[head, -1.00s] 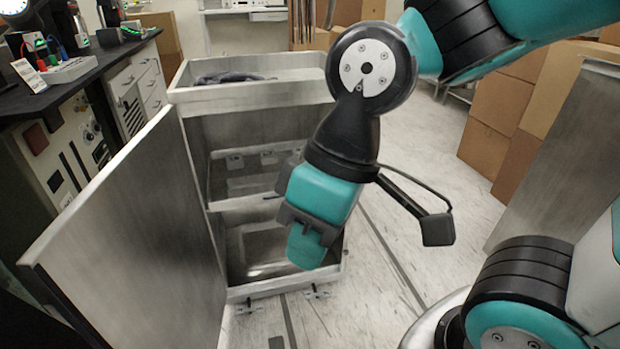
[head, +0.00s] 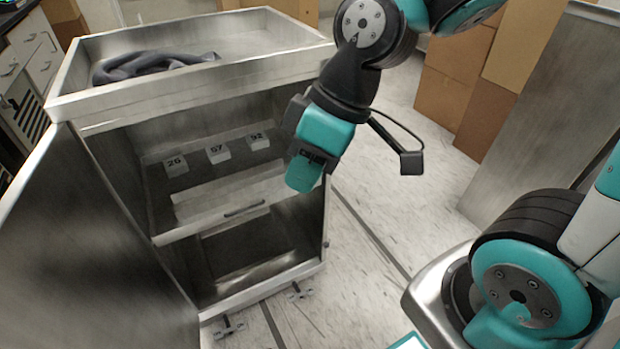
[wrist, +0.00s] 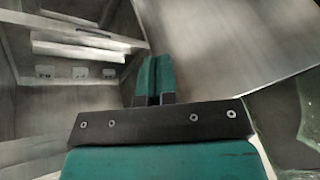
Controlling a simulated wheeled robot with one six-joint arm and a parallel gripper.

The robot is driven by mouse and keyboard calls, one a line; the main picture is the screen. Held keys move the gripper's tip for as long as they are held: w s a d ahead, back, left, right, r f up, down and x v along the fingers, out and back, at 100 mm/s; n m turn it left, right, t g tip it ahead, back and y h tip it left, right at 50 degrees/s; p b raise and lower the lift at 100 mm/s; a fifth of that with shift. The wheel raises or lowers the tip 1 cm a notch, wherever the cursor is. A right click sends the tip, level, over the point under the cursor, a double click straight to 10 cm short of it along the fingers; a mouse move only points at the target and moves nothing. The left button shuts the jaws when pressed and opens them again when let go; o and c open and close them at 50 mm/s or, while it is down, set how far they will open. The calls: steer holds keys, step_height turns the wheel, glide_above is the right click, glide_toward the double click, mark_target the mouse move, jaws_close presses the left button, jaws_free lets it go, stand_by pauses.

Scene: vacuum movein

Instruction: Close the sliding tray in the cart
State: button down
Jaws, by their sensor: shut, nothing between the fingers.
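The metal cart (head: 190,97) stands at centre left with its front open. The sliding tray (head: 225,217) is inside at mid height, with a dark handle (head: 245,208) on its front edge. I cannot tell exactly how far out it sits. Three white number blocks (head: 218,153), marked 26, 57 and 92, show behind the tray's front. My gripper (head: 303,174) is shut and empty at the right side of the cart's opening, overlapping the tray's right end in the head view; contact cannot be told. In the wrist view my shut fingers (wrist: 153,80) point toward the cart interior, where the blocks (wrist: 80,72) show.
The cart's door (head: 90,250) swings wide open on the left. A dark cloth (head: 150,65) lies in the cart's top. Cardboard boxes (head: 465,85) and a metal panel (head: 550,110) stand at the right. The floor (head: 400,215) right of the cart is clear.

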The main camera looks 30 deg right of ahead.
steer(key=w+d+f+n+t+b, duration=0.1)
steer(key=w+d+f+n+t, duration=0.25)
steer(key=w+d+f, duration=0.5)
steer(key=w+d+f+n+t+b, duration=0.15)
steer(key=w+d+f+n, duration=0.35)
steer(key=f, duration=0.6)
steer(key=shift+m+h, duration=0.3)
steer(key=shift+m, duration=0.25)
steer(key=shift+w+a+f+b, duration=0.25)
steer(key=shift+w+a+f, duration=0.2)
steer(key=shift+w+f, duration=0.95)
steer(key=shift+w+a+f+b, duration=0.35)
steer(key=shift+w+f, duration=0.8)
steer(key=shift+w, duration=0.4)
steer(key=shift+w+a+f+b, duration=0.2)
steer(key=shift+w+a+f, duration=0.3)
steer(key=shift+w+f, duration=0.9)
steer(key=shift+w+r, duration=0.1)
steer(key=shift+r, duration=0.05)
